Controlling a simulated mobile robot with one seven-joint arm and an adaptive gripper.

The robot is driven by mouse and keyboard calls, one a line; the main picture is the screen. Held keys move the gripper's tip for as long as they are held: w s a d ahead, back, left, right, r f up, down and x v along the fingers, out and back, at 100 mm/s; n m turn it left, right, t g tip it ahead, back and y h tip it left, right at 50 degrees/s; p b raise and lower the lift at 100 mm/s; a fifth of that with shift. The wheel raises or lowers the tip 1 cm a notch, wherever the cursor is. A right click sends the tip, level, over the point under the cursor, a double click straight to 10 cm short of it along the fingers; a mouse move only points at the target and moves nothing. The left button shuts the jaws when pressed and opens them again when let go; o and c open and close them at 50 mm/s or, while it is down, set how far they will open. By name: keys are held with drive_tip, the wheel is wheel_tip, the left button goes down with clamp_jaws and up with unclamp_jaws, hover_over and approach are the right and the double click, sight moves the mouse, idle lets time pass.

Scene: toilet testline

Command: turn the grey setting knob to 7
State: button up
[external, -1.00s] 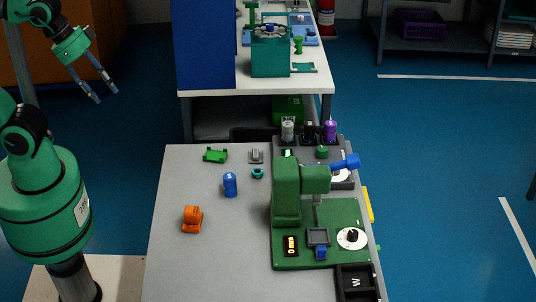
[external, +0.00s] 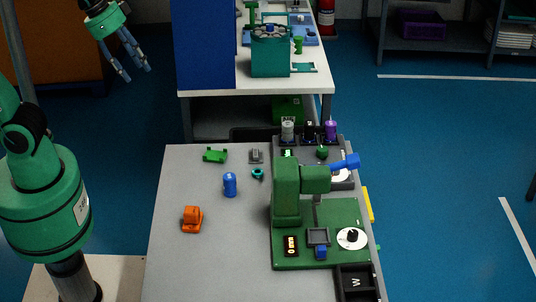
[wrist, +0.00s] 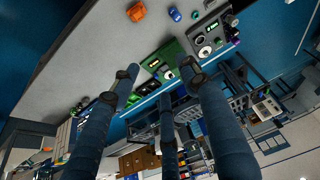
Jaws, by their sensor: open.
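A white dial (external: 342,240) with a dark knob (external: 352,236) at its centre sits on the green base (external: 340,211) of a test machine, at the right of the table. A second white dial (external: 341,185) on the grey panel behind is partly hidden by the machine's blue handle (external: 346,162). I cannot tell which carries the grey setting knob, and the dial numbers are too small to read. Both dials also show in the wrist view, on the green base (wrist: 168,74) and on the grey panel (wrist: 205,51). My gripper (external: 137,74) is open and empty, high at the upper left, far from both.
The green machine column (external: 286,190) stands tall beside the dials. An orange part (external: 192,219), a blue cylinder (external: 230,185) and a green bracket (external: 215,155) lie on the grey table (external: 180,270). A blue panel (external: 203,45) stands on the bench behind. The table's front left is clear.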

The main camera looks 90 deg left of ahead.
drive_tip(key=w+a+r+n+g+p, duration=0.1)
drive_tip(key=w, duration=0.9)
drive_tip(key=w+a+r+n, duration=0.1)
drive_tip(key=w+a+r, duration=0.1)
drive_tip(key=w, duration=0.9)
drive_tip(key=w+a+f+n+g+p, duration=0.1)
drive_tip(key=w+a+f, duration=0.15)
drive_tip(key=w, duration=0.65)
drive_tip(key=w+a+f+n+g, duration=0.1)
drive_tip(key=w+f, duration=0.3)
drive_tip(key=w, duration=0.4)
drive_tip(key=w+a+f+n+p, duration=0.1)
drive_tip(key=w+a+f, duration=0.1)
drive_tip(key=w+f, duration=0.5)
drive_tip(key=w+a+f+n, duration=0.1)
drive_tip(key=w+a+f, duration=0.2)
drive_tip(key=w+f, duration=0.4)
drive_tip(key=w+a+f+n+g, duration=0.1)
drive_tip(key=w+f, duration=0.3)
drive_tip(key=f, duration=0.5)
drive_tip(key=w+a+f+g+p, duration=0.1)
drive_tip(key=w+a+f, duration=0.2)
drive_tip(key=f, duration=0.5)
drive_tip(key=shift+w+f+n, duration=0.35)
drive_tip(key=shift+w+n, duration=0.05)
drive_tip(key=shift+w, duration=0.1)
drive_tip(key=shift+a+f, duration=0.1)
drive_tip(key=shift+f, duration=0.05)
wheel_tip(320, 180, down, 14)
drive_tip(key=shift+r, duration=0.2)
